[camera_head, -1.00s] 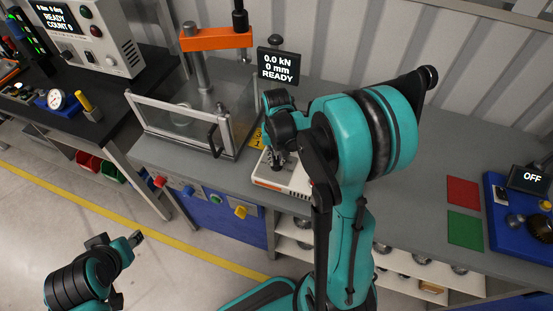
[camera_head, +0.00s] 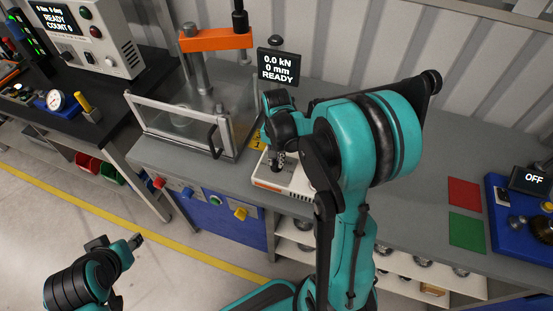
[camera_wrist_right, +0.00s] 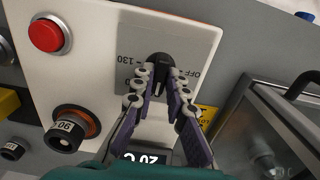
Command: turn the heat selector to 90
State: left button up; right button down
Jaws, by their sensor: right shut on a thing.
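The heat selector is a black knob (camera_wrist_right: 160,62) on a grey plate (camera_wrist_right: 128,38) of a white unit. Marks reading OFF and 130 show beside the knob; its exact setting is hard to read. My right gripper (camera_wrist_right: 160,76) is shut on the knob, with fingertips at both sides. In the head view my right gripper (camera_head: 278,160) points down at the white unit (camera_head: 287,183), partly hidden by my arm. A display (camera_wrist_right: 145,158) reading about 20 C is partly covered by the gripper. My left arm's end (camera_head: 135,240) hangs over the floor at lower left; its jaw state is unclear.
A press with a clear guard (camera_head: 180,125) stands left of the unit. Red (camera_head: 463,191) and green (camera_head: 466,227) mats lie right, with clear bench between.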

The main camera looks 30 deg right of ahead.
aim_at(276, 161)
jog(key=c, duration=1.5)
grip_release()
jog(key=shift+c, duration=0.2)
notch_tip(276, 161, up, 12)
